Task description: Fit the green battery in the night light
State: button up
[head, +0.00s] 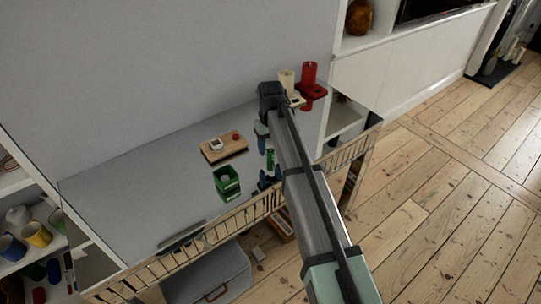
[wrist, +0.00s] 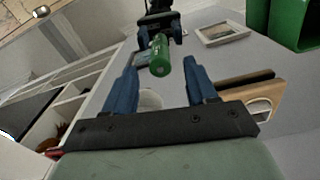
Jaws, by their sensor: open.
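The green battery (wrist: 160,55) shows in the wrist view beyond and between my gripper's blue fingertips (wrist: 161,68). It lies against a dark holder with blue jaws (wrist: 153,24), and I cannot tell how firmly it sits there. My gripper is open and empty. In the head view my gripper (head: 266,146) is over the right part of the grey worktop, and the battery is not clear there. A small white device with a dark inset (head: 215,144) lies on a wooden board (head: 231,152) to the left. It may be the night light; I cannot be sure.
A green bin (head: 227,183) stands left of the holder, near the front railing (head: 205,240). The worktop's left part (head: 125,195) is mostly clear.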

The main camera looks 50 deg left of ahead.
jog(key=shift+f, duration=1.3)
grip_shut()
jog(key=shift+r, duration=0.1)
jog(key=r, duration=0.6)
jog(key=s+r, duration=0.1)
jog(key=r, duration=0.2)
jog(key=shift+a+r, duration=0.2)
jog(key=shift+r, duration=0.05)
jog(key=s+a+m, duration=0.1)
jog(key=s+a, duration=1.1)
jog(key=a, duration=0.2)
jog(key=shift+a+r, duration=0.25)
jog(key=shift+r, duration=0.1)
